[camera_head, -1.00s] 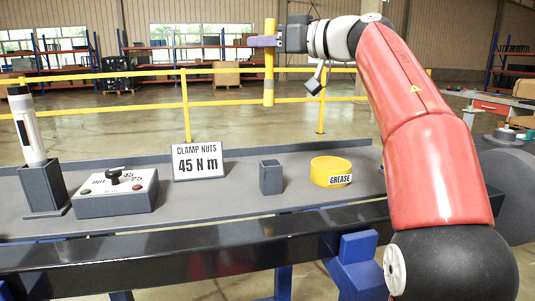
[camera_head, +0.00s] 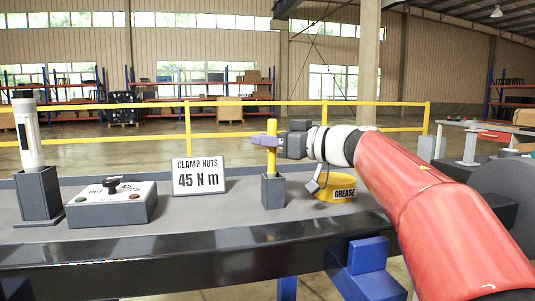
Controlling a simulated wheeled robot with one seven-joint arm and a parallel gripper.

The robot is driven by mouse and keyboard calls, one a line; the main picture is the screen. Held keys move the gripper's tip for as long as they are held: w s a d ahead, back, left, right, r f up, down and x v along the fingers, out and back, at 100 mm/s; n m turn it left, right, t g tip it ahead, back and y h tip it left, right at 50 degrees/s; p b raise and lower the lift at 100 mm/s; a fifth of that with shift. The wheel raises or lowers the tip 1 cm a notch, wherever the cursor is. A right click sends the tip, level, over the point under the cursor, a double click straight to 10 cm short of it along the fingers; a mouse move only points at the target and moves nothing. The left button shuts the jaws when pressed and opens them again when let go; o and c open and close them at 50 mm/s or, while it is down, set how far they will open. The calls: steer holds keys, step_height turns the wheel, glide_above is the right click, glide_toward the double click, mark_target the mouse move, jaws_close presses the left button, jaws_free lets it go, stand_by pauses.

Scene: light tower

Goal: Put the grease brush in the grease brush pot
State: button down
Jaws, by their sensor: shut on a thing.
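The grease brush (camera_head: 271,160) is a yellow upright stick. My gripper (camera_head: 266,140), with purple fingers, is shut on it, reaching in from the right. The grease brush pot (camera_head: 273,192) is a small dark grey square holder on the bench, directly below my gripper. The brush's lower end meets the pot's top opening and appears to be inside it; how deep it sits is hidden by the pot walls. A bit of the brush shows above the fingers.
The yellow grease tin (camera_head: 328,193) stands right of the pot, partly behind my arm. The "CLAMP NUTS 45 N m" sign (camera_head: 199,176) stands left of it. Farther left are a control box (camera_head: 112,205) and a white tool in a grey holder (camera_head: 38,197). A yellow rail (camera_head: 350,103) runs behind.

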steer(key=shift+f, duration=0.8)
steer(key=shift+f, duration=0.2)
steer(key=c, duration=1.3)
jaws_free()
steer(key=shift+r, duration=0.1)
steer(key=shift+s+d+r, duration=0.15)
steer(key=shift+d, duration=0.05)
steer(key=v, duration=0.7)
